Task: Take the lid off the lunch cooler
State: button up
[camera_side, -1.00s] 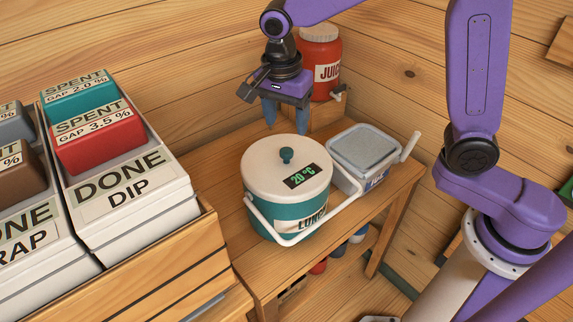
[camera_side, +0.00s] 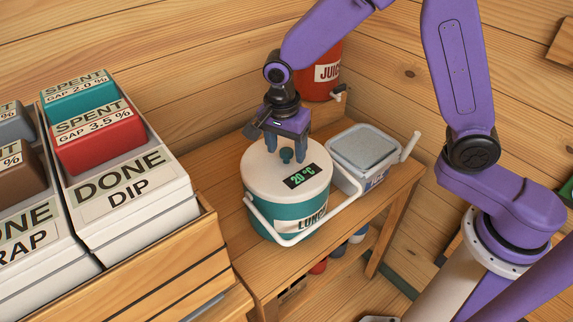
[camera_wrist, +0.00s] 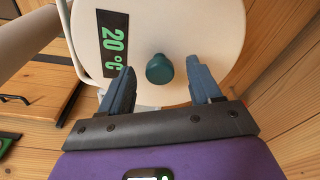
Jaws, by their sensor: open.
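The lunch cooler (camera_side: 280,213) is a teal and white round tub standing on the wooden bench, its white carry handle hanging down at the front. Its cream lid (camera_side: 262,178) is on, with a small teal knob (camera_side: 287,155) in the middle and a display reading 20 °C. My gripper (camera_side: 286,158) is open and points down at the lid, its blue fingers around the knob's position. In the wrist view the knob (camera_wrist: 159,69) shows between the spread fingertips (camera_wrist: 160,72), with a gap on both sides. I cannot tell the exact fingertip height above the lid.
A grey-lidded ice box (camera_side: 364,150) stands close to the right of the cooler. A red juice jug (camera_side: 321,76) with a tap is behind my gripper. A wooden crate with white DONE bins (camera_side: 130,205) is at the left. Bare bench (camera_side: 213,178) shows left of the cooler.

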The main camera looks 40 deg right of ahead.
grip_shut()
jog(key=shift+r, duration=0.15)
